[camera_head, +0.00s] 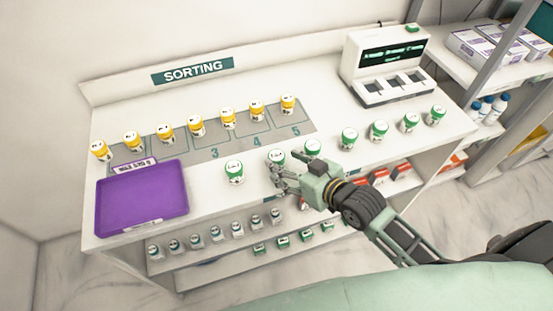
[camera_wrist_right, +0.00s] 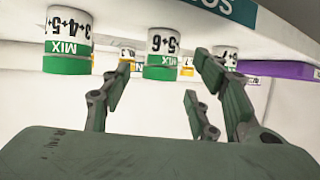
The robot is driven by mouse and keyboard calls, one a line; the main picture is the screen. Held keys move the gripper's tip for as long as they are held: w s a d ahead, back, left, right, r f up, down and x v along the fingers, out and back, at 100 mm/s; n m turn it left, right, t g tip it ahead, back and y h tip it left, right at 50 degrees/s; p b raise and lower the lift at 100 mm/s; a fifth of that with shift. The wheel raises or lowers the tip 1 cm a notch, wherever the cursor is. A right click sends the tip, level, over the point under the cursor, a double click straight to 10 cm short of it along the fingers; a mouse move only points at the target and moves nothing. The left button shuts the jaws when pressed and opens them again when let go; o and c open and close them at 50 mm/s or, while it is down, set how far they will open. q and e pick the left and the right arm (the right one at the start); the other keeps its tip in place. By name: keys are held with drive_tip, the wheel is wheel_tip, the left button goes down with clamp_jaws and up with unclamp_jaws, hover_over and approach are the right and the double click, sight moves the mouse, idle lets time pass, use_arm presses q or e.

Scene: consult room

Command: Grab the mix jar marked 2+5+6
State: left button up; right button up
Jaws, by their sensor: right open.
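White mix jars with green lids stand in a row along the counter front. My right gripper (camera_head: 284,174) is open, reaching over the counter toward one of these jars (camera_head: 278,157), which its fingers partly cover. In the right wrist view, the open fingers (camera_wrist_right: 160,75) point at a jar (camera_wrist_right: 162,42) whose label shows "5+6" and MIX; the start of its label is cut off or hidden. The jar appears between the fingertips, not gripped. A neighbouring jar (camera_wrist_right: 68,40) reads "3+4+5", perhaps with more. Another jar (camera_wrist_right: 226,54) is partly behind a finger. My left gripper is not in view.
Green-lidded jars stand close on both sides, such as one at left (camera_head: 234,174) and one at right (camera_head: 313,147). Yellow-lidded jars (camera_head: 196,126) line the grey numbered strip. A purple tray (camera_head: 142,201) lies left. A white device (camera_head: 385,65) stands at back right.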

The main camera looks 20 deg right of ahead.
sight(282, 162)
drive_tip(key=shift+f+x, duration=0.2)
drive_tip(key=shift+x, duration=1.4)
drive_tip(key=shift+s, duration=0.1)
drive_tip(key=c, duration=1.2)
drive_tip(key=shift+r, duration=0.15)
